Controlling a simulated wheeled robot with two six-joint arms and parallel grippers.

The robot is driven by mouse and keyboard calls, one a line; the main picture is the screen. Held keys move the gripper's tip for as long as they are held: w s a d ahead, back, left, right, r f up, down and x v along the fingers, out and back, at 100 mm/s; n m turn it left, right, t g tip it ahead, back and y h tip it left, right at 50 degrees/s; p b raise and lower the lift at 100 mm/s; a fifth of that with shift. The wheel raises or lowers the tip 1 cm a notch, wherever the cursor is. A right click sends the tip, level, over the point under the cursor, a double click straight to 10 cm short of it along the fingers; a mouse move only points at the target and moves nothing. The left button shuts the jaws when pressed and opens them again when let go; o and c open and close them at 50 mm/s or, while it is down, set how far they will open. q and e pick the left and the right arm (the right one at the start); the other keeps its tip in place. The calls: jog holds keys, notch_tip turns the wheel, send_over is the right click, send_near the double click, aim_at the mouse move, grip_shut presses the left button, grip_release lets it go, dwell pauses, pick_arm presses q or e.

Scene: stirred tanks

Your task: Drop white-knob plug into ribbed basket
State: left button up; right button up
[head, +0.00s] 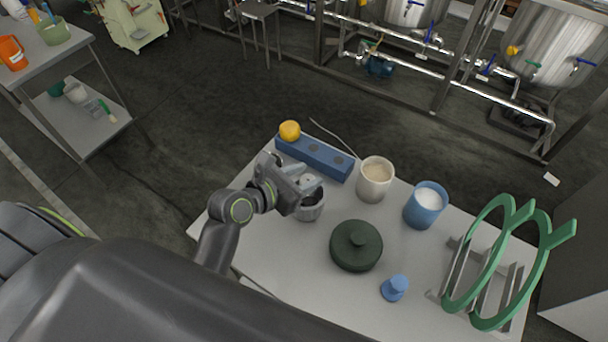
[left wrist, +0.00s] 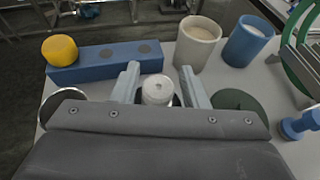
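The white-knob plug shows its pale round knob between my left fingers in the left wrist view (left wrist: 157,90). Dark gaps show between the knob and both fingers. My right gripper is not in view.
A blue block (head: 318,158) with a yellow-knob plug (head: 289,131) stands behind. A cream cup (head: 374,181), blue cup (head: 425,206), dark green lidded pot (head: 356,247), small blue knobbed piece (head: 395,288) and green-ringed rack (head: 492,255) stand to the right. The table's front middle is bare.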

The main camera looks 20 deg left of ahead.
pick_arm(q)
jog(key=o, duration=0.3)
jog(key=shift+o, duration=0.2)
jog(key=shift+s+a, duration=0.1)
jog(key=shift+s, duration=0.05)
jog(key=v, duration=1.7)
jog(key=shift+r, duration=0.15)
dwell(0.3)
